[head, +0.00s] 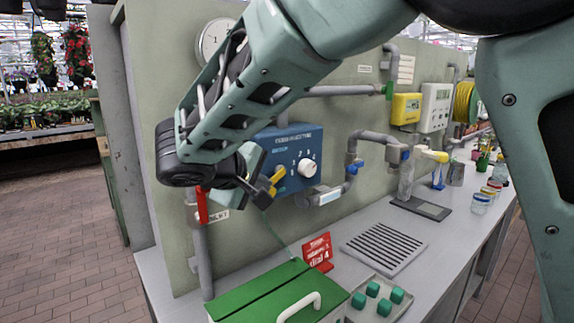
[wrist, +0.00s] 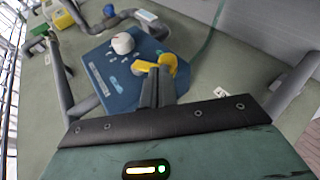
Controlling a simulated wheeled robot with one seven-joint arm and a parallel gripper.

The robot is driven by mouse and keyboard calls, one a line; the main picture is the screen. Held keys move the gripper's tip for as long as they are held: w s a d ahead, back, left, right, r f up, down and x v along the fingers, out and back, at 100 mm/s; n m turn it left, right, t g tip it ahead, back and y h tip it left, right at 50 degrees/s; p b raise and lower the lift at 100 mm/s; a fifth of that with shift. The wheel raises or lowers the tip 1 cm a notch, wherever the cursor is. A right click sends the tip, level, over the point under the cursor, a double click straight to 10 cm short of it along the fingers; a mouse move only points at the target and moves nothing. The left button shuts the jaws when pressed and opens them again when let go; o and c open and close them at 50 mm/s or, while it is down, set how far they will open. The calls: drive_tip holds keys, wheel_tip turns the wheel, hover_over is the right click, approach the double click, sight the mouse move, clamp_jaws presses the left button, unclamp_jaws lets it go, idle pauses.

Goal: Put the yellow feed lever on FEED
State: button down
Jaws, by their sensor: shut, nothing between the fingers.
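The yellow feed lever (wrist: 166,62) is on the blue panel (wrist: 116,72), beside a white dial (wrist: 122,43). In the head view the lever (head: 278,175) shows at the left part of the blue panel (head: 290,146), partly covered by my gripper. My gripper (wrist: 155,76) is shut, with nothing between its fingers. Its fingertips are right at the lever in the wrist view; whether they touch it I cannot tell. In the head view my gripper (head: 265,190) is in front of the panel. The FEED mark is not readable.
A red handle (head: 202,205) is on the pipe left of my gripper. A blue valve (head: 354,165) and grey pipes are to the right. Below are a green-lidded box (head: 262,297), a red sign (head: 318,252) and a slotted plate (head: 384,248) on the bench.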

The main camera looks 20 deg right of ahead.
wheel_tip(320, 180, down, 2)
drive_tip(key=h+b, duration=0.1)
drive_tip(key=b, duration=0.1)
drive_tip(key=shift+d+t+b, duration=0.1)
drive_tip(key=shift+t+b, duration=0.3)
drive_tip(key=shift+f, duration=0.15)
drive_tip(key=shift+d, duration=0.1)
